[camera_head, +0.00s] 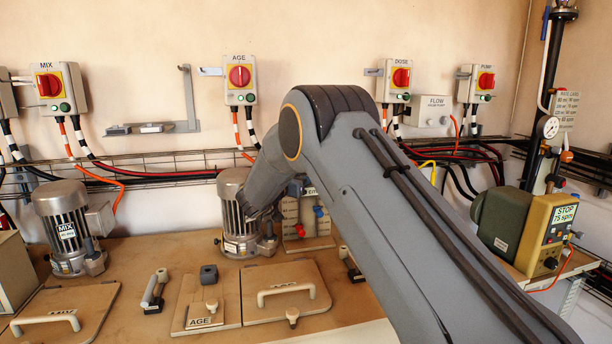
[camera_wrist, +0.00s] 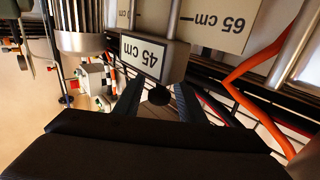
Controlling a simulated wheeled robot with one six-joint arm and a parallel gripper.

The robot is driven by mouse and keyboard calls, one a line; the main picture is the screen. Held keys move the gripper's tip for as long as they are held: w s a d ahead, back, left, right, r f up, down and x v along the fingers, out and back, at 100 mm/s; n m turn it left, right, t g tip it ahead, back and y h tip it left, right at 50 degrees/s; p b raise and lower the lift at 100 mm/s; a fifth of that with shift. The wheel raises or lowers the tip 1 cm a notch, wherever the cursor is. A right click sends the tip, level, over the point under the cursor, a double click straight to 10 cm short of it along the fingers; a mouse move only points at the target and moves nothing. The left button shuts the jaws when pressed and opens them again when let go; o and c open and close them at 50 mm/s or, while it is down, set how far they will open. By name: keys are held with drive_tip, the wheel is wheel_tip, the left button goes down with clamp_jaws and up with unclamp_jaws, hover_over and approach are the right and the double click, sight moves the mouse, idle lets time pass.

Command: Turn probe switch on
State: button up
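No switch labelled as a probe switch can be read in either view. In the wrist view my gripper (camera_wrist: 158,98) has two dark fingers, spread apart. A dark round knob-like part (camera_wrist: 158,96) shows between them; I cannot tell whether they touch it. Just beyond it is a grey box with an upside-down "45 cm" label (camera_wrist: 146,56). A "65 cm" plate (camera_wrist: 220,20) is to its right. In the head view my arm reaches to the back and hides my gripper.
Red rotary switches marked MIX (camera_head: 48,84), AGE (camera_head: 239,76), DOSE (camera_head: 401,78) and PUMP (camera_head: 486,81) are on the wall. A motor (camera_head: 240,222) stands beside my arm. An orange cable (camera_wrist: 245,75) runs right of my fingers. A yellow pump unit (camera_head: 545,235) is at right.

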drive_tip(key=shift+s, duration=0.1)
drive_tip(key=b+v, duration=0.1)
drive_tip(key=v, duration=0.6)
drive_tip(key=shift+s+a+b, duration=0.25)
drive_tip(key=shift+b, duration=0.05)
